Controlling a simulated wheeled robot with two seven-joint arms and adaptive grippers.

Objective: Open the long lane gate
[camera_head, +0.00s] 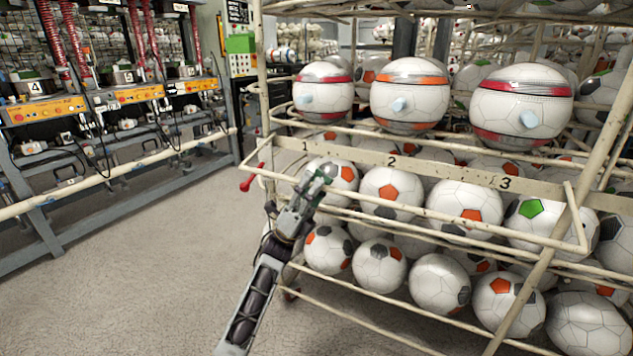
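A cream tubular rail (420,210) that looks like the long lane gate runs across the front of the ball rack, below a board (440,172) numbered 1, 2 and 3. A red handle (251,178) sits at the rail's left end. White footballs (391,190) with orange or green patches rest behind the rail. My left gripper (318,184) is in front of the rack near lane 1, to the right of the red handle and apart from it. It overlaps the rail in the picture; I cannot tell whether they touch. Its finger opening is unclear. My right gripper is out of view.
Three large balls with coloured bands (410,95) sit on the upper shelf. More footballs (438,283) fill the lower shelf. Numbered machines with orange panels (45,110) stand at the left behind a rail. The grey floor (130,270) between is clear.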

